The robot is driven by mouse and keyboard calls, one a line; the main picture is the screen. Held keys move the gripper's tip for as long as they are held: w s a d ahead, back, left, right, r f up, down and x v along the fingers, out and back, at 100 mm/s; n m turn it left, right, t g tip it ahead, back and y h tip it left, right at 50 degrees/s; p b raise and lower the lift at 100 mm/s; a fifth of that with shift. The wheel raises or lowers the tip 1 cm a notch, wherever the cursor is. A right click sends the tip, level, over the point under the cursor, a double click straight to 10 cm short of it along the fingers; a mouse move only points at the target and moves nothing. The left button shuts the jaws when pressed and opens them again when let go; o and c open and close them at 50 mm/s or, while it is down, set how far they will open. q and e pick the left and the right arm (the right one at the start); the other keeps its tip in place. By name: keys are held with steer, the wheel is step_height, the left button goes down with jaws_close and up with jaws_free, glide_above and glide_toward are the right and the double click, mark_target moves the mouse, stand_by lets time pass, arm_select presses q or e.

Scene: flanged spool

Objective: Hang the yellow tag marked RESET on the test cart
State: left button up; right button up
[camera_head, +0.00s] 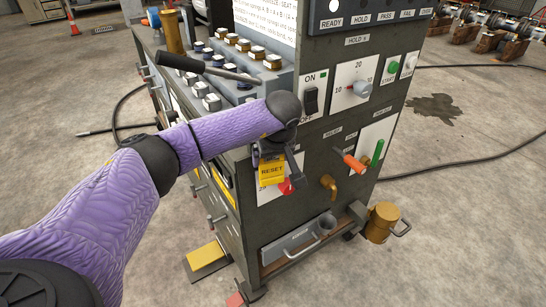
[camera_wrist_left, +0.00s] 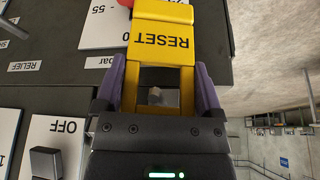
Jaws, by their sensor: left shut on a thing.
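The yellow tag marked RESET (camera_head: 271,174) is held by my left gripper (camera_head: 268,152), upright in front of the test cart's dark front panel (camera_head: 335,140). In the left wrist view the tag (camera_wrist_left: 162,40) appears upside down, its yellow frame between the two purple fingers of the gripper (camera_wrist_left: 160,92). A small grey metal piece (camera_wrist_left: 156,96) shows through the frame's opening. I cannot tell whether it passes through the frame or lies behind it. A red knob (camera_head: 286,187) is partly hidden behind the tag. My right gripper is not in view.
An ON/OFF switch (camera_head: 311,95) and a dial (camera_head: 362,88) are above and right of the tag. An orange handle (camera_head: 355,162), a green handle (camera_head: 377,152) and a brass elbow (camera_head: 328,187) stick out at the right.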

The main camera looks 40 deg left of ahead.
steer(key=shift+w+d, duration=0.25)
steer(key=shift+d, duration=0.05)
arm_select(q)
steer(key=o, duration=0.9)
steer(key=shift+o, duration=0.2)
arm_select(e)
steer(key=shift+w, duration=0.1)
arm_select(q)
steer(key=shift+r, duration=0.1)
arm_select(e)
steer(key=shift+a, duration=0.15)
